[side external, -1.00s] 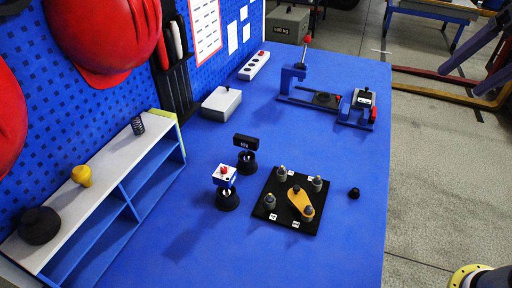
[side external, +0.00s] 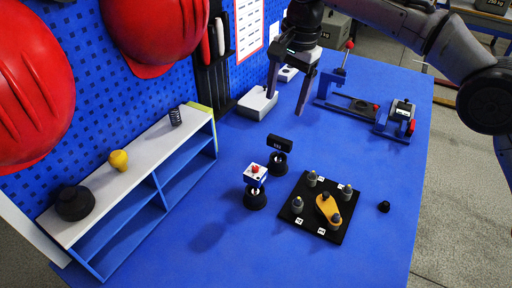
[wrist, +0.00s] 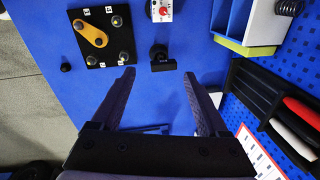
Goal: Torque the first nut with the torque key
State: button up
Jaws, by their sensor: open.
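A black plate (side external: 309,194) lies on the blue table with several grey posts and an orange lever (side external: 326,207); the plate also shows in the wrist view (wrist: 108,57). A small black nut-like piece (side external: 384,207) lies to its right. A black T-handled tool (side external: 280,143), perhaps the torque key, stands upright behind the plate; it also shows in the wrist view (wrist: 162,64). A white-topped tool with a red knob (side external: 255,172) stands in a black base beside it. My gripper (side external: 287,105) is open and empty above the table, behind the T-handled tool, fingers pointing down.
A shelf (side external: 134,165) with several small items stands at left under the pegboard with red helmets (side external: 154,35). A blue clamp fixture (side external: 347,104) stands at the back right. The front table is clear.

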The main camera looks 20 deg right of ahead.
jog(key=n+g, duration=0.1)
send_over(255, 167)
jog(key=shift+h, duration=0.4)
jog(key=f, duration=1.1)
jog(key=shift+w+d+f, duration=0.1)
jog(key=shift+d+f, duration=0.15)
jog(key=shift+a+f, duration=0.15)
jog(key=shift+a, duration=0.05)
jog(key=shift+s+f, duration=0.2)
jog(key=shift+f, duration=4.2)
jog(key=shift+c, duration=0.3)
grip_shut()
